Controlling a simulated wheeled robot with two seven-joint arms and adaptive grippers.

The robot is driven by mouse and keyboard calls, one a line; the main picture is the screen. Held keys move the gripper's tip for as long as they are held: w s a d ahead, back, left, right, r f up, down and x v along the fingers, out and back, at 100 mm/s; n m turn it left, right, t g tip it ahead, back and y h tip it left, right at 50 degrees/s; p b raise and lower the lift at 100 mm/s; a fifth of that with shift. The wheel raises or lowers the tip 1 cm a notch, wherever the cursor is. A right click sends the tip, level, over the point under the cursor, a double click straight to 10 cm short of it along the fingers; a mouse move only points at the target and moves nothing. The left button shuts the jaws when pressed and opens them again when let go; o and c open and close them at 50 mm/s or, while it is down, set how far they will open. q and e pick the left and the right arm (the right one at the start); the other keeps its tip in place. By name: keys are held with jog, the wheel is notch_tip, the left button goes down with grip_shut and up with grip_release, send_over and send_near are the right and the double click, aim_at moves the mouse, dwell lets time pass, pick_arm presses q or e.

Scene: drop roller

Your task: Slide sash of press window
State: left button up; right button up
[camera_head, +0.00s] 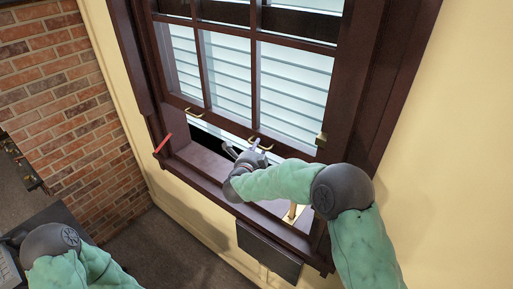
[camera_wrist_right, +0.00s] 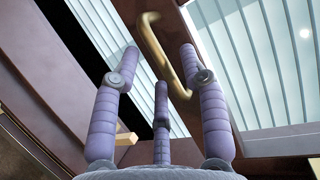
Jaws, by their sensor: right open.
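The press window has a dark red-brown frame (camera_head: 350,90) and a sash with a grid of panes (camera_head: 228,68). The sash's bottom rail stands above the sill (camera_head: 195,160), with a dark gap below it. Two brass handles are on this rail, a left one (camera_head: 194,112) and a right one (camera_head: 261,146). My right gripper (camera_head: 254,147) is at the right handle. In the right wrist view its three purple fingers (camera_wrist_right: 160,62) are spread open. The brass handle (camera_wrist_right: 158,48) shows between the fingertips, not clamped. My left arm shows at the lower left; its gripper is out of view.
A small red piece (camera_head: 163,142) is at the sill's left end. A brass piece (camera_head: 293,213) stands near its right end, close to my right forearm. A dark panel (camera_head: 268,251) hangs below the sill. A brick wall (camera_head: 55,95) is at the left.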

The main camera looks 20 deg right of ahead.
jog(key=shift+w+d+f, duration=0.15)
jog(key=shift+w+d, duration=0.1)
jog(key=shift+w, duration=0.15)
grip_shut()
notch_tip(320, 180, down, 17)
jog(key=b, duration=1.5)
jog(key=shift+b, duration=0.3)
jog(key=shift+r, duration=0.2)
grip_release()
jog(key=shift+r, duration=0.1)
